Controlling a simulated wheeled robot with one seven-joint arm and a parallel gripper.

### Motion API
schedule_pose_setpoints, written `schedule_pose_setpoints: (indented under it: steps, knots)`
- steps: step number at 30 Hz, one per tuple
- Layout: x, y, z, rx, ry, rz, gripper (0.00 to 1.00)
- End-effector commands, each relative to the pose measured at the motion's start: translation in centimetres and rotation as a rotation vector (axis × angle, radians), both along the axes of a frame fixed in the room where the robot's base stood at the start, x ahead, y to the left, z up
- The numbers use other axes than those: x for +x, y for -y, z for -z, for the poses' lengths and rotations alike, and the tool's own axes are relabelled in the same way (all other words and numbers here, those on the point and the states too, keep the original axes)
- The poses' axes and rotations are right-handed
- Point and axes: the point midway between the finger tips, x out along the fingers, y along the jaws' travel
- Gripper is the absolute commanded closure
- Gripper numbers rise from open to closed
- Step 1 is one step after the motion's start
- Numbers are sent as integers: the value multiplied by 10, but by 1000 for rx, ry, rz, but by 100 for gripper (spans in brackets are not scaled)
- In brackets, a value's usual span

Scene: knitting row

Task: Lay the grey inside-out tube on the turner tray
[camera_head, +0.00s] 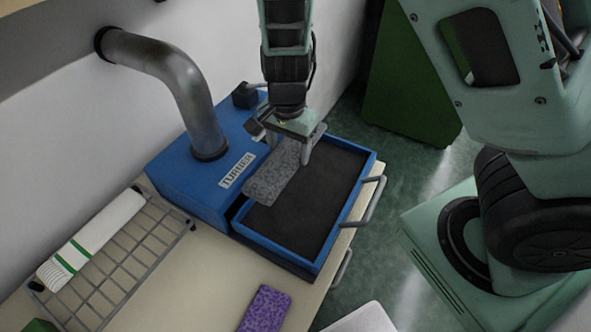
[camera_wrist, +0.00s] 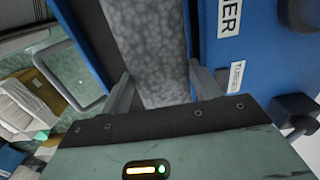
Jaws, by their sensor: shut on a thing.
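My gripper (camera_head: 291,146) is shut on the grey tube (camera_head: 271,181), a flat mottled grey piece. In the wrist view the grey tube (camera_wrist: 150,50) runs away from between the two fingers (camera_wrist: 157,90). The turner tray (camera_head: 349,215) is a blue-rimmed drawer with a dark floor, pulled out from the blue turner box (camera_head: 184,178). The tube is over the left part of the tray, beside the box. I cannot tell whether it touches the tray floor. The tray's dark floor (camera_wrist: 98,40) also shows in the wrist view.
A wire rack (camera_head: 147,249) with a white green-striped tube (camera_head: 92,236) stands at the left. A purple speckled piece (camera_head: 265,309) lies on the table in front. A grey pipe (camera_head: 172,75) rises from the box.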

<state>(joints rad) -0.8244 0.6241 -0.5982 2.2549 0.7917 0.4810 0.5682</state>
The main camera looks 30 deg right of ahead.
Motion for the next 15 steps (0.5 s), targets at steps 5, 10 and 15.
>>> schedule_pose_setpoints:
  steps: [5, 10, 15]
  knots:
    - [0, 1, 31, -1, -2, 2, 59]
    - [0, 1, 47, -1, -1, 3, 59]
    - [0, 1, 71, -1, -1, 3, 59]
